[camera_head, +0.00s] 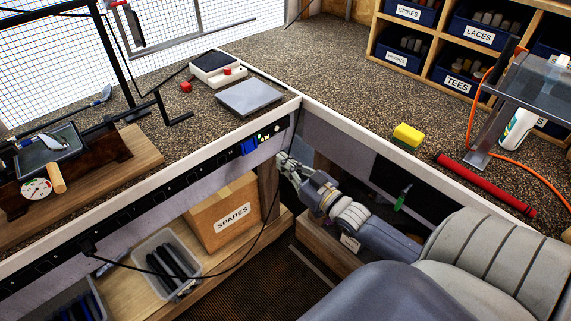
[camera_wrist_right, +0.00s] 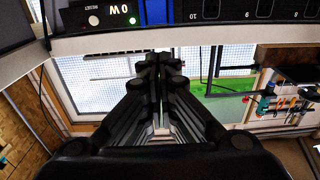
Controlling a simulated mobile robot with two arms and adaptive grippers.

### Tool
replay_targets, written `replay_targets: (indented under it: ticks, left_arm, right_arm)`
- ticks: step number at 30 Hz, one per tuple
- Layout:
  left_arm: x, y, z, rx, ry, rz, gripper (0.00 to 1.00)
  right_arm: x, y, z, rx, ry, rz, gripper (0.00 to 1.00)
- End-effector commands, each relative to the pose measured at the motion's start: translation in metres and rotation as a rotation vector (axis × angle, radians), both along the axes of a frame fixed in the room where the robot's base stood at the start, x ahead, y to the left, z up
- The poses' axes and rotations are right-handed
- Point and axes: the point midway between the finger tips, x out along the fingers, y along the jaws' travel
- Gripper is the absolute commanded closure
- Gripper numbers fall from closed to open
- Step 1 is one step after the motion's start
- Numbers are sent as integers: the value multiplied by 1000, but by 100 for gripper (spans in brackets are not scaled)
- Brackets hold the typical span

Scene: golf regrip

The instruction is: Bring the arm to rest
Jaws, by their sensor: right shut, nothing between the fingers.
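My right gripper (camera_head: 287,164) is in the middle of the head view, just below the front edge of the workbench corner. Its arm comes in from the lower right. In the right wrist view, the gripper's dark fingers (camera_wrist_right: 158,65) are together with nothing between them. They point toward the underside of the bench edge (camera_wrist_right: 200,40). My left gripper is not in view.
The L-shaped bench (camera_head: 330,75) carries a grey scale plate (camera_head: 249,97), a yellow sponge (camera_head: 407,136) and a red grip (camera_head: 485,184). Below it are a SPARES box (camera_head: 225,215) and a clear bin (camera_head: 150,245). Labelled bins (camera_head: 478,32) stand at the back right.

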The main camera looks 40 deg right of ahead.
Motion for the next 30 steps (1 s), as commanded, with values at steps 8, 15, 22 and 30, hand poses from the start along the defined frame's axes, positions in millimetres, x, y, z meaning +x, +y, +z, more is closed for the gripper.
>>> replay_targets:
  ticks: [8,15,22,30]
  left_arm:
    - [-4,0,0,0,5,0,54]
    - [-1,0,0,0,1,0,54]
    - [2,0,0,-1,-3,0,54]
    - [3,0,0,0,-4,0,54]
  right_arm:
    - [0,0,0,0,0,0,100]
    - [0,0,-1,0,2,-1,100]
    - [-13,-10,-81,-17,159,-53,100]
    - [-90,-2,-270,-66,571,-120,100]
